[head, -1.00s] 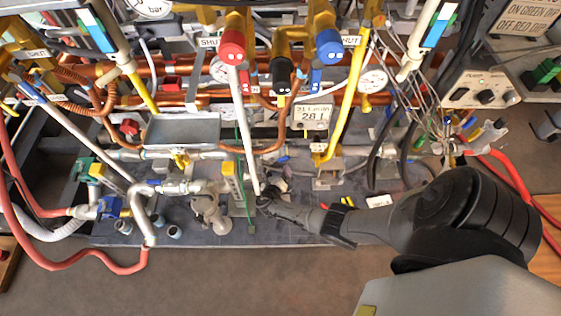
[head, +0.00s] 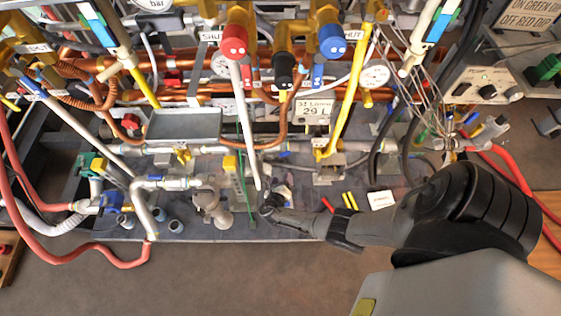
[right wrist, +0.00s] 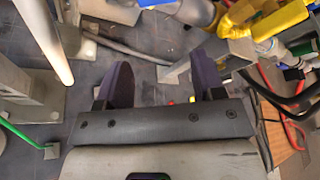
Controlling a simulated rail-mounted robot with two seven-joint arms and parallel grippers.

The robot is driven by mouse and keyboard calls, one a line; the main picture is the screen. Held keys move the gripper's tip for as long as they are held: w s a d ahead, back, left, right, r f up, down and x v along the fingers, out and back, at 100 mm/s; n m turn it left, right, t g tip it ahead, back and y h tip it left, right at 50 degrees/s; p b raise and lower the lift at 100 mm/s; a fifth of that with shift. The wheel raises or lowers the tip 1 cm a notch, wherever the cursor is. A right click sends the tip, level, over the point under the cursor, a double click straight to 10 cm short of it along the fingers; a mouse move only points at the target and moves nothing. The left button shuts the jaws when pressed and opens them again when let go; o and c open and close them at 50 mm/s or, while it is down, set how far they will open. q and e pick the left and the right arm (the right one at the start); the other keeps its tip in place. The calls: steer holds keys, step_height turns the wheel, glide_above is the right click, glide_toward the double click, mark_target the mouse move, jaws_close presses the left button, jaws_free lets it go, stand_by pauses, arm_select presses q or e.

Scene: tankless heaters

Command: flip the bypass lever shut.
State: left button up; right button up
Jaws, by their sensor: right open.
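A red-capped valve (head: 235,42), a blue-capped valve (head: 332,40) and a black-capped valve (head: 284,66) stand on the pipework in the head view, with SHUT-type labels near them. Small yellow levers (head: 321,155) sit on the lower pipes. I cannot tell which handle is the bypass lever. My right gripper (head: 268,204) is low over the grey base panel, below these valves and beside the lower end of a white tube (head: 250,140). In the right wrist view its fingers (right wrist: 162,82) are apart with nothing between them. A yellow handle (right wrist: 279,18) shows at that view's upper right.
Loose wires (head: 425,95) and red hoses (head: 510,175) are at right. A white card (head: 381,200) and several small coloured sticks lie on the panel. The front floor is clear.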

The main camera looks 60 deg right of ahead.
steer(key=shift+n, duration=0.6)
steer(key=s+d+f+b, duration=0.1)
steer(key=f, duration=0.1)
steer(key=s+d+f+b, duration=0.1)
steer(key=s+f+b, duration=0.1)
steer(key=f, duration=0.1)
steer(key=s+d+f+b, duration=0.1)
steer(key=f, duration=0.1)
steer(key=shift+s+d+f, duration=0.15)
steer(key=shift+s+f, duration=0.1)
steer(key=shift+s, duration=0.1)
steer(key=shift+c, duration=1)
steer(key=m+t+h+b, duration=0.2)
steer(key=m+t+b, duration=0.3)
steer(key=m, duration=1.2)
glide_toward(286, 155)
arm_select(q)
step_height(286, 155, down, 17)
steer(key=b, duration=0.6)
steer(key=shift+s, duration=0.15)
arm_select(e)
steer(key=shift+x, duration=5.4)
steer(key=shift+w+f, duration=0.1)
steer(key=shift+f, duration=0.05)
